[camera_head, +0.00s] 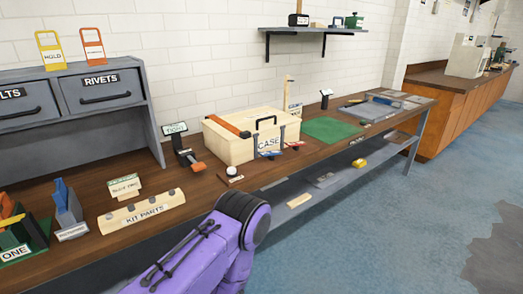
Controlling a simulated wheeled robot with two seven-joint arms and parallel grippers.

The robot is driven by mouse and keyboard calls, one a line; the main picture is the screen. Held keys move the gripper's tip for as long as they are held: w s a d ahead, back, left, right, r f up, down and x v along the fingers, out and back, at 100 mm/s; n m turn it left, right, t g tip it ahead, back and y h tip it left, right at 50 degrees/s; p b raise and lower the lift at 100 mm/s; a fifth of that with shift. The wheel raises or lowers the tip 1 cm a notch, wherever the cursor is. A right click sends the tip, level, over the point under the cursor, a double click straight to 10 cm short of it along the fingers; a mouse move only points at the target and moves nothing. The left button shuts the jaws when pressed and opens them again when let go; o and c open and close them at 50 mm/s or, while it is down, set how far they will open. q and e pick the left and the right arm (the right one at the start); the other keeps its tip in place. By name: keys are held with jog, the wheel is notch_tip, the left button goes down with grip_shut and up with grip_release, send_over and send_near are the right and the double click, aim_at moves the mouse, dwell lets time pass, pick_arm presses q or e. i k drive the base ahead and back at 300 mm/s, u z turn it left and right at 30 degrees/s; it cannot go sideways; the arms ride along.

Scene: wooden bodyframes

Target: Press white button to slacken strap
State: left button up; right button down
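A small white round button (231,170) sits on a low dark base (235,179) near the front edge of the bench. Behind it stands a pale wooden case (228,150) with a black handle and a CASE label. An orange-brown strap (227,127) lies across the lid's left part. A black stand with an orange end (197,166) and a TIGHT sign (176,128) is to the left of the case. A purple arm link of mine rises from the bottom, in front of the button. Neither of my grippers shows.
A KIT PARTS block (141,210) lies on the wooden bench (92,184) to the left. A green mat (331,130) lies right of the case. A lower shelf (283,210) runs beneath.

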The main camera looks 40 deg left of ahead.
aim_at(230, 171)
jog(key=i, duration=1.15)
jog(key=u, duration=2.85)
